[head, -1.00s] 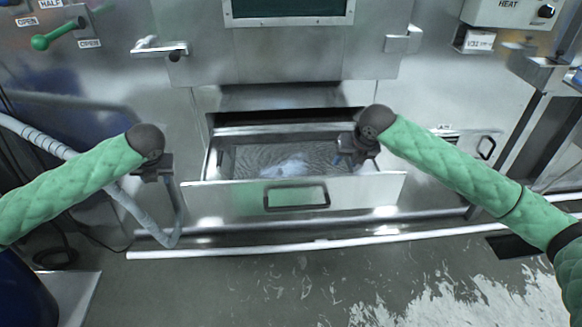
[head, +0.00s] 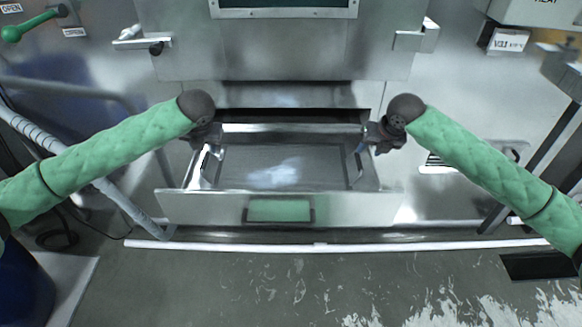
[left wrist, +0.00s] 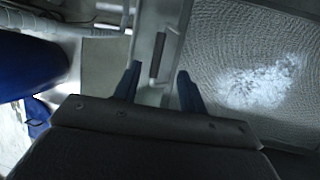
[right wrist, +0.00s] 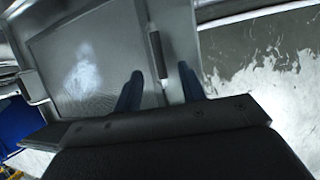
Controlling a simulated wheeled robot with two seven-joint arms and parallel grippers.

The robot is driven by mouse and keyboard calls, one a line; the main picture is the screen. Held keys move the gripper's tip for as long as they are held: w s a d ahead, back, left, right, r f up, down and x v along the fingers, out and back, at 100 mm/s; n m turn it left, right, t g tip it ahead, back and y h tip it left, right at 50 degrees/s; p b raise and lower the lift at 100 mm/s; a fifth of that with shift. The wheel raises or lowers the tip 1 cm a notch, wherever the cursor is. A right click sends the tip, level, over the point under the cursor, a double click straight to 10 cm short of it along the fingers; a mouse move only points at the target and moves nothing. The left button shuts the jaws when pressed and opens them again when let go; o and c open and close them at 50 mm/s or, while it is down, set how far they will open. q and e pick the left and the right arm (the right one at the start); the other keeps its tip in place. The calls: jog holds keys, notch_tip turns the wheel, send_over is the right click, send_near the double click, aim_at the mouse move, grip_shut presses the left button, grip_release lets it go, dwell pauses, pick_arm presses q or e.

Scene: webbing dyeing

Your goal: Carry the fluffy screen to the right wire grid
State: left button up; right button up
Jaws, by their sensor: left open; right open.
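The fluffy screen (head: 300,160), a framed grey mesh with a white fluffy patch, lies in the pulled-out drawer (head: 190,207). The mesh and fluff also show in the left wrist view (left wrist: 250,85) and the right wrist view (right wrist: 82,75). My left gripper (head: 213,150) is open over the drawer's left side, its fingers apart around the line of a dark bar handle (left wrist: 157,55). My right gripper (head: 362,148) is open over the right side, lined up with another dark handle (right wrist: 157,55). Neither gripper visibly holds anything. I cannot make out the right wire grid.
The steel machine front (head: 285,50) rises behind the drawer. A white pipe (head: 320,246) runs along the floor in front. A grey hose (head: 100,187) hangs at left, and a dark frame post (head: 530,165) stands at right. The floor in front is open.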

aim_at(205, 158)
pick_arm(q)
jog(key=shift+x, duration=3.8)
pick_arm(e)
jog(key=shift+x, duration=3.65)
pick_arm(q)
jog(key=shift+a, duration=0.15)
pick_arm(e)
jog(key=shift+a, duration=0.1)
pick_arm(q)
grip_shut()
pick_arm(e)
grip_shut()
pick_arm(q)
jog(key=shift+a, duration=0.1)
